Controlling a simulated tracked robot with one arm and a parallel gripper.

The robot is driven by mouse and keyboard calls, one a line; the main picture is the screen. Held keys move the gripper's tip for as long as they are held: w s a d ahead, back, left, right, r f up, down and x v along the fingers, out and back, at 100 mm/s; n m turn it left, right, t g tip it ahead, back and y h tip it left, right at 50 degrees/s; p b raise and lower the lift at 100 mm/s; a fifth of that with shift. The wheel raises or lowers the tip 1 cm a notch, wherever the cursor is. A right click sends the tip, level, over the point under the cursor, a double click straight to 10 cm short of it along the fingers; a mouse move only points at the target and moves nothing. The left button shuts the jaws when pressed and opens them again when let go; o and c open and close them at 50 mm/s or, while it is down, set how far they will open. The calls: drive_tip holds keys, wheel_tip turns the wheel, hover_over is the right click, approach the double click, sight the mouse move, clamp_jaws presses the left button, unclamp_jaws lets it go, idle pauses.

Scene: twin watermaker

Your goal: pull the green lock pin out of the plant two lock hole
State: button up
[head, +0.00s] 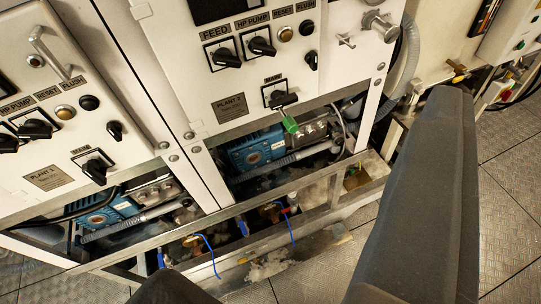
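The green lock pin (289,123) shows as a small green piece with a thin metal part, just below the black MAIN switch (281,99) on the plant two panel (205,78). The lock hole itself is too small to make out, and I cannot tell how deep the pin sits. My gripper (310,190) shows as two dark grey fingers, a large one at the right and only a tip at the bottom left. They are wide apart with nothing held between them. The pin is farther off, beyond the fingers, and untouched.
The plant one panel (50,135) with a metal handle (55,55) stands at the left. Black knobs stick out from both panels. A blue pump (257,150), hoses and a metal frame rail (240,207) lie below. Tiled floor (510,220) is clear at the right.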

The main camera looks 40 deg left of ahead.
drive_tip(key=w+a+f+n+g+y+p, duration=0.1)
drive_tip(key=w+a+f+n+p, duration=0.2)
drive_tip(key=w+f+p, duration=0.15)
drive_tip(key=n+g+y+p, duration=0.3)
drive_tip(key=n+p, duration=0.7)
drive_tip(key=n, duration=0.2)
approach(290, 128)
drive_tip(key=shift+x, duration=4.35)
drive_tip(key=shift+a, duration=0.1)
clamp_jaws()
drive_tip(key=s+d+b, duration=0.2)
drive_tip(key=s+d, duration=0.1)
drive_tip(key=d, duration=0.1)
drive_tip(key=shift+s+d+r, duration=0.4)
